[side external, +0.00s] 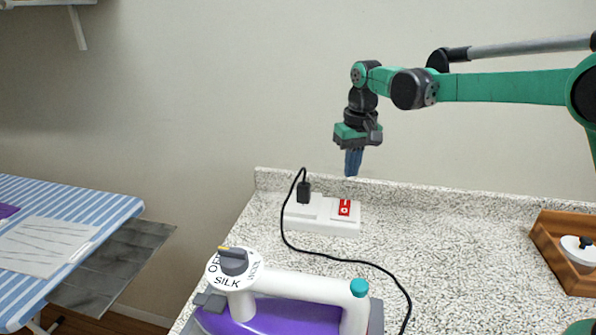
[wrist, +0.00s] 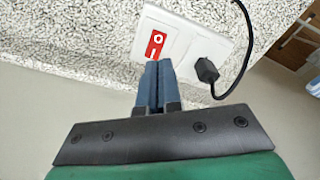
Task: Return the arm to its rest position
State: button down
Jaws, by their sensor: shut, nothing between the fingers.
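My gripper (side external: 352,172) hangs from my green and black arm, pointing down, above the back of the speckled counter. Its blue fingers are shut together with nothing between them. In the wrist view the closed fingertips (wrist: 158,62) show in front of the white socket panel. The gripper is apart from the panel and the counter in the side view.
A white socket panel (side external: 318,226) with a red switch (side external: 345,208) and a black plug (side external: 304,193) sits below my gripper. The plug's cord loops toward a purple and white iron (side external: 300,286) at the front. A wooden tray (side external: 548,238) stands right; a striped ironing board (side external: 108,208) is left.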

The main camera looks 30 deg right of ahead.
jog(key=s+a+n+t, duration=0.2)
jog(key=s+a+t, duration=0.2)
jog(key=s, duration=1.1)
jog(key=shift+n+t, duration=0.3)
jog(key=shift+t, duration=0.7)
